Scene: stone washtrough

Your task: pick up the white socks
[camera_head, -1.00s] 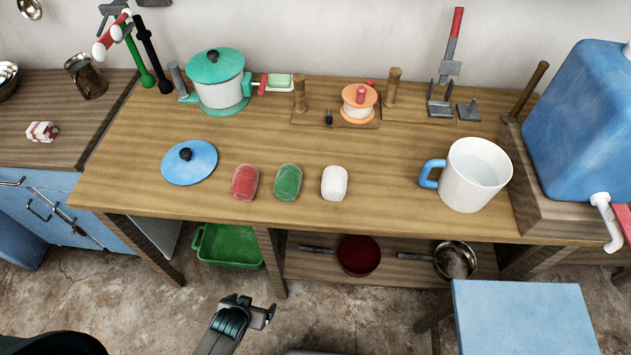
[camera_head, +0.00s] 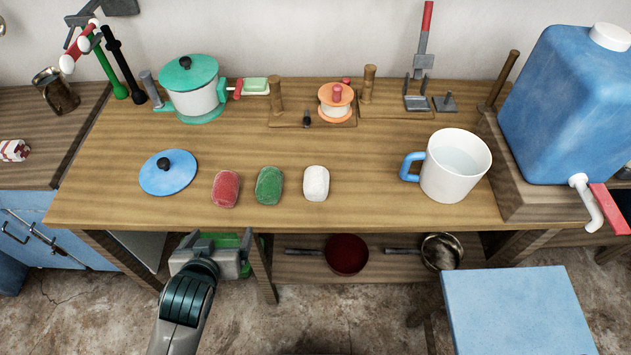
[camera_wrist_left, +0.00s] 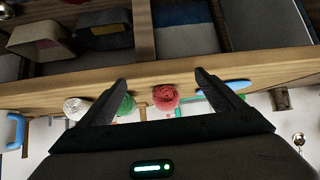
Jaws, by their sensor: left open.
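The white socks (camera_head: 316,183) are a small rounded white bundle on the wooden table, right of a green bundle (camera_head: 269,186) and a red bundle (camera_head: 226,189). In the left wrist view the white bundle (camera_wrist_left: 74,107) shows at the left, partly cut off by the table edge. My left gripper (camera_head: 212,240) is below the table's front edge, left of and nearer than the socks, apart from them. In its wrist view the two fingers (camera_wrist_left: 163,85) are spread and empty, with the red bundle between them. My right gripper is not in view.
A white mug with a blue handle (camera_head: 455,167) stands right of the socks. A blue lid (camera_head: 168,172) lies left of the bundles. A green pot (camera_head: 191,89) stands behind. The table's front edge (camera_head: 340,222) is close to my gripper. A blue stool (camera_head: 518,311) stands at the front right.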

